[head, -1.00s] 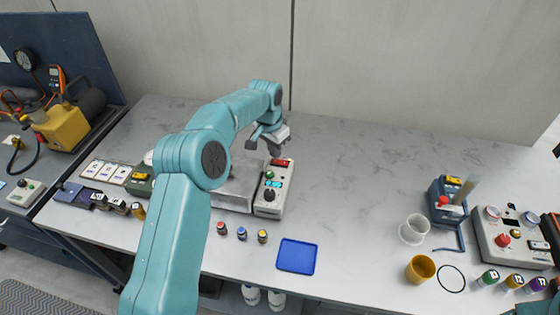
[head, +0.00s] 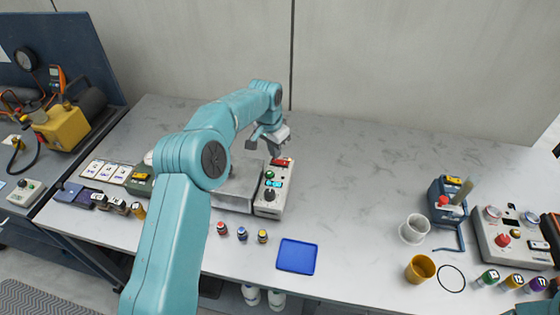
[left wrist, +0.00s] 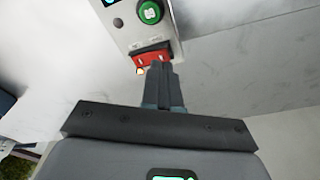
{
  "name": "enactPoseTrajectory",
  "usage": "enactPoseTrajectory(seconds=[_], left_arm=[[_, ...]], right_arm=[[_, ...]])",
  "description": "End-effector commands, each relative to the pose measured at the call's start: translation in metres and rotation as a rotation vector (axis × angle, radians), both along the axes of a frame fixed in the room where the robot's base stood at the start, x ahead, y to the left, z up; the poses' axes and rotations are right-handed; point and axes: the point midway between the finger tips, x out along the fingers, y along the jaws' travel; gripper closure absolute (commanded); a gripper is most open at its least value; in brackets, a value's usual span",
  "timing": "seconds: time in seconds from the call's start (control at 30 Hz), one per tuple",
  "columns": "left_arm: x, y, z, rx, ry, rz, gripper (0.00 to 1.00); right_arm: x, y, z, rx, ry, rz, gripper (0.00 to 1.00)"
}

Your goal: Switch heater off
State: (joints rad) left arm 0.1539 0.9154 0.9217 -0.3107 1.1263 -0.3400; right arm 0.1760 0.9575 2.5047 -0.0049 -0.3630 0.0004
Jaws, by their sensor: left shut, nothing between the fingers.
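The heater's control box (head: 266,206) stands on the bench, joined to a grey metal block (head: 238,190). It has a red rocker switch (head: 283,162) at its far end, a green button (head: 269,175), a lit cyan display and a black knob (head: 269,195). In the left wrist view the red switch (left wrist: 152,58) lies just past the fingertips, with the green button (left wrist: 150,12) beyond it. My left gripper (left wrist: 160,68) is shut and empty, its tips at the near edge of the switch; I cannot tell whether they touch. My right gripper is not in view.
A white cup (head: 414,229), an orange cup (head: 420,268) and another control box (head: 512,240) stand at the right. The bench's back middle is clear.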

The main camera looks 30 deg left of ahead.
Motion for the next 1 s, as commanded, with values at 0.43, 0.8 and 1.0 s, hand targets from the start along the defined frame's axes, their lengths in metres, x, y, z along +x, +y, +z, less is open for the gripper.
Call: enactPoseTrajectory(seconds=[0.43, 0.8, 1.0], left_arm=[[0.0, 0.0, -0.007, 0.0, 0.001, 0.0, 1.0], [0.0, 0.0, -0.012, 0.0, 0.001, 0.0, 1.0], [0.0, 0.0, -0.015, 0.0, 0.001, 0.0, 1.0]], right_arm=[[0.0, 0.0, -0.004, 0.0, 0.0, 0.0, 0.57], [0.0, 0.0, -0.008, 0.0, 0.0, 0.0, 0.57], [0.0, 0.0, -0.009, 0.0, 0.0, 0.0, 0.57]])
